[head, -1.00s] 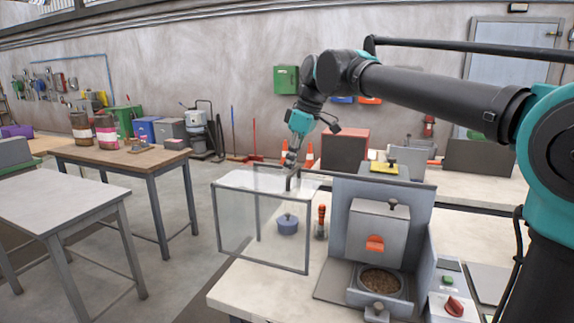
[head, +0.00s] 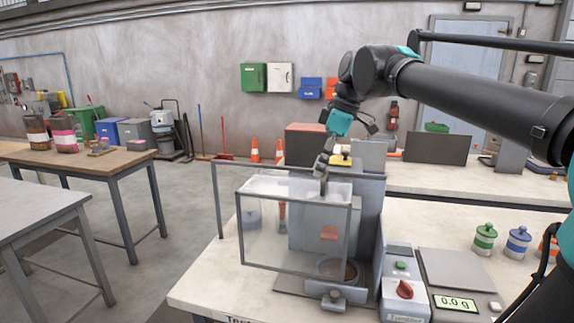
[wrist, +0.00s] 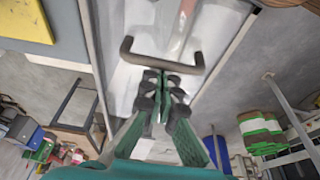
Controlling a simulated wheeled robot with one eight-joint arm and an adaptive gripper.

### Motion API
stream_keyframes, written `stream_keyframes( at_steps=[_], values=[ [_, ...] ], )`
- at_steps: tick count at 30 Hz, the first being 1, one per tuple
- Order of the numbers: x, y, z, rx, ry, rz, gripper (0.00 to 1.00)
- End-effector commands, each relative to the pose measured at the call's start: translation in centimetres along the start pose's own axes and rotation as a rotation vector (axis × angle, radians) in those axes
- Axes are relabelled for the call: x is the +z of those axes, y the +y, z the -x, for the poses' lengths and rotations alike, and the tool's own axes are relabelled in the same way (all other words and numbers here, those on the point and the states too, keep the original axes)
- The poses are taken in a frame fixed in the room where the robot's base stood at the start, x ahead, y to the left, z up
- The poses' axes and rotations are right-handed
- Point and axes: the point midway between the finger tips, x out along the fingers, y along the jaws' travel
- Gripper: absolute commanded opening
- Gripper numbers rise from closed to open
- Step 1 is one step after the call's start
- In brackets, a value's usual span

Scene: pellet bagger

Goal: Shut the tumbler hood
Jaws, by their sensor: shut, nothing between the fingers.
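The tumbler hood (head: 268,240) is a clear box with a grey frame. In the head view it stands in front of the grey tumbler machine (head: 367,215), covering much of its front. The machine's orange label and round bowl show through or beside the pane. My gripper (head: 322,174) is at the hood's top right edge. In the wrist view the hood's dark bar handle (wrist: 160,58) lies just beyond my closed, empty fingertips (wrist: 164,82). I cannot tell whether they touch it.
A grey rail frame (head: 217,200) extends left of the hood. A control box with a red knob (head: 404,289), a scale (head: 455,270) and striped jars (head: 484,238) are on the right of the bench (head: 195,285). Open floor lies to the left.

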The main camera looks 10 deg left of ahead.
Motion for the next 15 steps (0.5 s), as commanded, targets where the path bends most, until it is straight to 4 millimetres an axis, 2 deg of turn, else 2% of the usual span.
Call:
stream_keyframes(
  at_steps=[1,6,10,15],
  values=[
    [1.5,0.1,0.5,0.003,0.000,-0.008,0.00],
    [5.2,0.0,1.7,0.002,0.000,-0.006,0.00],
    [7.2,0.1,2.4,0.001,0.000,-0.005,0.00],
    [8.8,0.0,2.9,0.001,0.000,-0.002,0.00]
  ],
)
